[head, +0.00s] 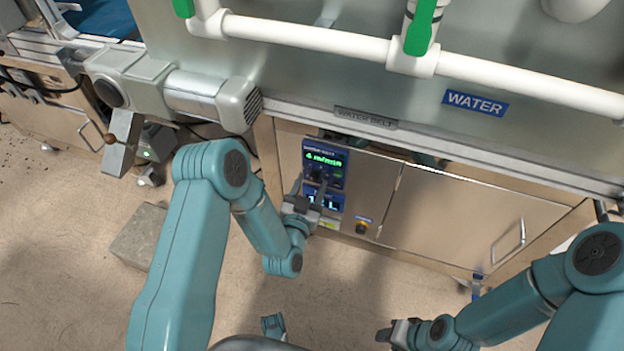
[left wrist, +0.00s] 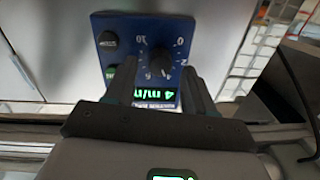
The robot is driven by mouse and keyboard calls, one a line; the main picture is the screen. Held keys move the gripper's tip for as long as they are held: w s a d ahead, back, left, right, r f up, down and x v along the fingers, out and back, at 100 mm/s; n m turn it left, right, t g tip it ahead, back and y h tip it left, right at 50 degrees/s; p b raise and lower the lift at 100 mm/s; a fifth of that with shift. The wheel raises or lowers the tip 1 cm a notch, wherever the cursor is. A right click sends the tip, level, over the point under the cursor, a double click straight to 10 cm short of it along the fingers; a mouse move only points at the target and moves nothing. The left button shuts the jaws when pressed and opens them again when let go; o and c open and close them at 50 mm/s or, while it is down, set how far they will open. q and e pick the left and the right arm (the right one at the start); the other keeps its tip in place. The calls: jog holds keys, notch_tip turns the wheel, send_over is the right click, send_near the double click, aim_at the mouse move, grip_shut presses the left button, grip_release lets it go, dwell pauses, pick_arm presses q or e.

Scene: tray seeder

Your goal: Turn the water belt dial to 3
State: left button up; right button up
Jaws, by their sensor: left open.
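The water belt dial (left wrist: 160,60) is a black knob on a blue control panel (left wrist: 135,30), with white scale numbers around it. The panel also shows in the head view (head: 338,157), on the cabinet front, and its green display (head: 324,158) reads 4 m/min. In the left wrist view the panel appears upside down; the knob's pointer is too blurred to read. My left gripper (left wrist: 159,68) is open, with one finger on each side of the dial; contact cannot be told. It also shows in the head view (head: 314,185). My right gripper (head: 388,335) is low, away from the panel.
White pipes with green handles (head: 420,25) run above. A grey block (head: 139,236) lies on the floor at left. The floor before the cabinet is mostly clear.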

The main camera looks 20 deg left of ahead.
pick_arm(q)
jog(key=shift+w+f, duration=0.2)
jog(key=shift+r, duration=0.1)
pick_arm(e)
jog(key=shift+w, duration=0.35)
pick_arm(q)
jog(key=shift+s, duration=0.1)
grip_shut()
jog(key=n+b, duration=0.1)
jog(key=n, duration=0.2)
jog(key=shift+b, duration=0.35)
jog(key=shift+n+b, duration=0.35)
jog(key=shift+n, duration=0.85)
pick_arm(e)
jog(key=shift+w+d+f, duration=0.1)
jog(key=shift+d+f, duration=0.1)
jog(key=shift+f, duration=0.9)
pick_arm(q)
jog(key=shift+r, duration=0.1)
